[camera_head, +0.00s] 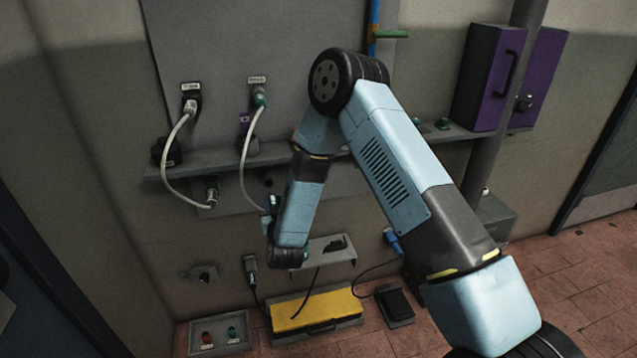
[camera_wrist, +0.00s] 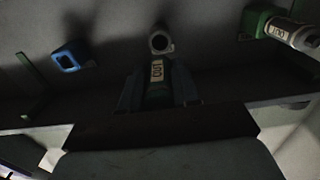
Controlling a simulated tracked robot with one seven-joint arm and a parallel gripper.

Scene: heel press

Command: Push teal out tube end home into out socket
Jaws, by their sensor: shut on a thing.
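My gripper (camera_head: 268,212) is low in front of the wall panel, below the shelf, at the end of my folded arm. It is shut on the teal out tube end (camera_head: 273,201), from which a pale tube (camera_head: 243,165) loops up to a fitting under a label. In the wrist view the dark fingers (camera_wrist: 158,92) flank the dark green tube end (camera_wrist: 157,78), whose label reads OUT. A pale round ring (camera_wrist: 160,42) shows just beyond it; I cannot tell whether it is tube or socket. The out socket is not clearly visible, and how far the end is seated cannot be told.
Another green fitting (camera_wrist: 257,20) with a labelled pale end shows at the right of the wrist view. A blue square ring (camera_wrist: 68,57) is at left. In the head view, a shelf (camera_head: 220,160) crosses the wall above my gripper, and a yellow-topped box (camera_head: 318,309) stands below.

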